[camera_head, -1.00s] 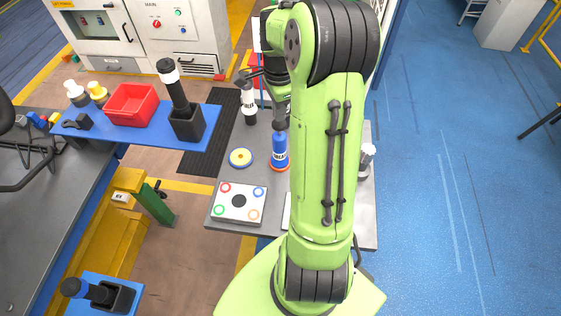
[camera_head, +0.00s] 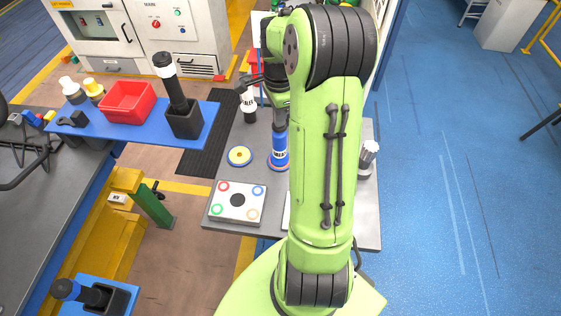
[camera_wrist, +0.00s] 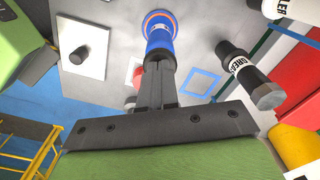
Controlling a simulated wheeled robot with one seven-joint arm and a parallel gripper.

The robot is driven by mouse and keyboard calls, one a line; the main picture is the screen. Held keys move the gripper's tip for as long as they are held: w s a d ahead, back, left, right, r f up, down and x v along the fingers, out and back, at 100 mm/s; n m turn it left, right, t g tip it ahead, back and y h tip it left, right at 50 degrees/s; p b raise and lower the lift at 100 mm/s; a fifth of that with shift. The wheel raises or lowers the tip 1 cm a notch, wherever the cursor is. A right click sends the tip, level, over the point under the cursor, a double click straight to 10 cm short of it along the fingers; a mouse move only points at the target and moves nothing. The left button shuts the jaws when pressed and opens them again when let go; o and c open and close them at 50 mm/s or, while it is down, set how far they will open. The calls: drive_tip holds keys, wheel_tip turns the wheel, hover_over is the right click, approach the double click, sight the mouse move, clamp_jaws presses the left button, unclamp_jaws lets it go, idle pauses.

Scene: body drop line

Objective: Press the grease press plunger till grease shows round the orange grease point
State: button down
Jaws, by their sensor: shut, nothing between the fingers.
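The blue grease press (camera_head: 280,150) stands upright on the grey bench and carries a white label. In the wrist view the press (camera_wrist: 160,42) points toward the camera, with an orange ring (camera_wrist: 159,14) round its far end. My gripper (camera_head: 279,124) is directly over the top of the press. In the wrist view its closed fingers (camera_wrist: 159,64) are in line with the press and appear to meet its top. They hold nothing. I cannot make out any grease round the orange ring.
A yellow and blue disc (camera_head: 239,156) and a white plate with coloured rings (camera_head: 226,213) lie left of the press. A blue shelf (camera_head: 140,134) juts in at left.

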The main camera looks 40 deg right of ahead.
drive_tip(key=shift+f+b, duration=0.3)
drive_tip(key=shift+f, duration=0.2)
drive_tip(key=shift+r, duration=0.1)
drive_tip(key=shift+r+p, duration=2)
drive_tip(key=shift+r, duration=0.3)
wheel_tip(320, 180, up, 6)
drive_tip(key=p, duration=0.5)
